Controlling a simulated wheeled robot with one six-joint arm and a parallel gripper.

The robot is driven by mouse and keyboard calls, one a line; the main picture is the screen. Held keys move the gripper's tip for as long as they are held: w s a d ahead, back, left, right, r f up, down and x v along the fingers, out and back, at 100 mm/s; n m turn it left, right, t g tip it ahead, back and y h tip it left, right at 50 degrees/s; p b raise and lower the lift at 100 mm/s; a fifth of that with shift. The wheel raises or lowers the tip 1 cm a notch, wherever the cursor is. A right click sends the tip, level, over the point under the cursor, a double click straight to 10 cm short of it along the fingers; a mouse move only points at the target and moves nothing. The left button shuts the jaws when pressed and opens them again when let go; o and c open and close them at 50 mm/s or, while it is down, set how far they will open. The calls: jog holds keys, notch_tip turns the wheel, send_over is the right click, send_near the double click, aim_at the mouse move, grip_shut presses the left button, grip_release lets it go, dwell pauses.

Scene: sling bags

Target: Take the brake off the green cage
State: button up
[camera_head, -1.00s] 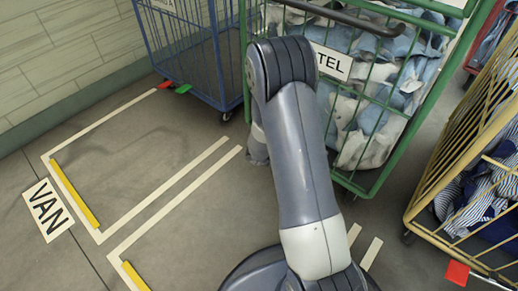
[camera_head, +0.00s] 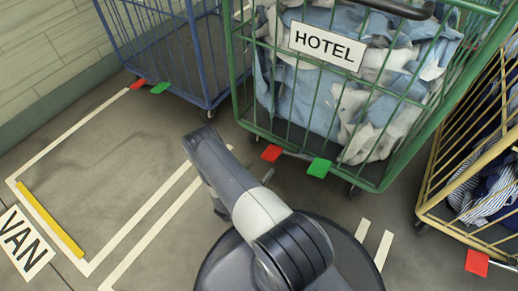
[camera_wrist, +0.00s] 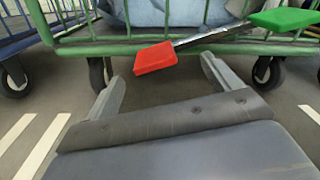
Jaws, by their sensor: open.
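The green cage (camera_head: 236,88) stands at the upper middle of the head view, filled with blue and white cloth and bearing a HOTEL sign (camera_head: 327,45). At its lower front edge are a red pedal (camera_head: 271,153) and a green pedal (camera_head: 319,167). In the wrist view a dark bar joins the red pedal (camera_wrist: 155,58) to the green pedal (camera_wrist: 284,18); the red one is lower in the picture. My gripper (camera_wrist: 161,70) is open and empty, low before the cage. The red pedal appears just beyond and between its fingertips; contact cannot be told. My arm partly hides the gripper in the head view.
A blue cage (camera_head: 203,55) with its own pedals stands left. A yellow cage (camera_head: 440,215) with striped cloth and a red pedal (camera_head: 477,262) stands close on the right. White floor lines and a VAN sign (camera_head: 22,243) mark clear floor at left.

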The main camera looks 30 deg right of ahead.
aim_at(271, 153)
jog(key=shift+n+t, duration=0.3)
jog(key=shift+n, duration=0.1)
jog(key=b+x, duration=0.1)
jog(key=x, duration=0.2)
jog(key=f+b+x, duration=0.1)
jog(key=x, duration=0.3)
jog(key=b+x, duration=0.1)
jog(key=x, duration=0.2)
jog(key=shift+w+d+f, duration=0.15)
jog(key=shift+w+f, duration=0.1)
jog(key=shift+w, duration=0.15)
jog(key=shift+c, duration=0.3)
